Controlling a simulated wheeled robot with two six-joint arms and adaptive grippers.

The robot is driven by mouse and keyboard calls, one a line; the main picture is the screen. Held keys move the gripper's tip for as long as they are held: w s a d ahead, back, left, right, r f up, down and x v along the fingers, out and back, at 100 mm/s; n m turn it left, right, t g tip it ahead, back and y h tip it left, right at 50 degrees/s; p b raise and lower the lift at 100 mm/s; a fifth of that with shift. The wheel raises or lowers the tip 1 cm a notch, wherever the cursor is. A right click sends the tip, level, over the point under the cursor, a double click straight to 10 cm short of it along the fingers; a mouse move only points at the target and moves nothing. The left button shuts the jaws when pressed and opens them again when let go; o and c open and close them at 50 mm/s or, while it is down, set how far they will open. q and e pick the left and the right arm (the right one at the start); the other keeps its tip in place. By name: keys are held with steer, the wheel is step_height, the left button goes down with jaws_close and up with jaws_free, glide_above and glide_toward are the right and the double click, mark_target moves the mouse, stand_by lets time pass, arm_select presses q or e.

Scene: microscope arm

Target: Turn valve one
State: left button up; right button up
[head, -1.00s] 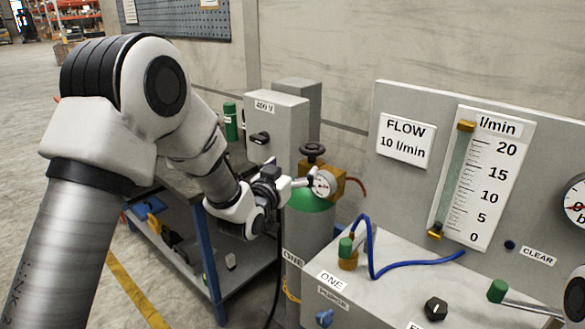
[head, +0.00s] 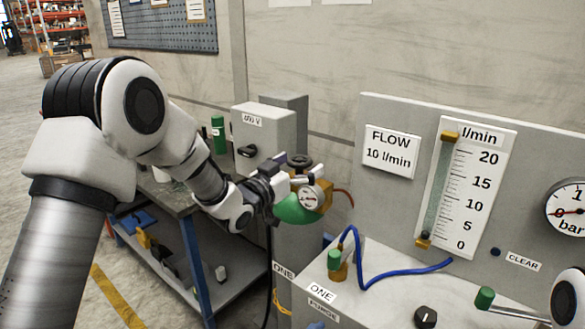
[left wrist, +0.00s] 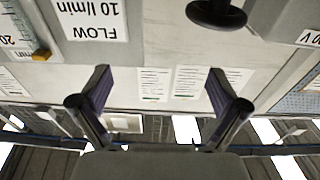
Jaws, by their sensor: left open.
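A gas cylinder labelled ONE (head: 287,268) with a green shoulder (head: 292,211) stands behind the bench. A brass valve body with a round gauge (head: 309,198) sits on it, and a black handwheel (head: 299,160) tops it. My left gripper (head: 294,178) is at the handwheel's height, overlapping it in the head view; contact cannot be told. In the left wrist view, the gripper (left wrist: 157,72) has its fingers wide apart with nothing between them. The handwheel (left wrist: 216,12) shows at the top edge, beyond the right finger. My right gripper is out of view.
A grey electrical cabinet (head: 265,130) stands behind my left arm.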

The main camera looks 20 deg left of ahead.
mark_target(299, 162)
arm_select(q)
steer(key=w+a+f+p, duration=0.1)
steer(key=a+p, duration=0.1)
steer(key=w+a+f+m+g+h+p, duration=0.1)
steer(key=a+p, duration=0.2)
steer(key=w+a+f+m+g+h+p, duration=0.1)
steer(key=a+f+p, duration=0.1)
steer(key=shift+a, duration=0.3)
steer(key=shift+w+d+f, duration=0.15)
steer(key=shift+w+f, duration=0.05)
steer(key=p+x, duration=0.1)
steer(key=x, duration=0.2)
steer(key=p+x, duration=0.1)
steer(key=x, duration=0.2)
steer(key=shift+w+d, duration=0.1)
steer(key=shift+d, duration=0.5)
steer(key=shift+w+p, duration=0.3)
steer(key=shift+w, duration=0.1)
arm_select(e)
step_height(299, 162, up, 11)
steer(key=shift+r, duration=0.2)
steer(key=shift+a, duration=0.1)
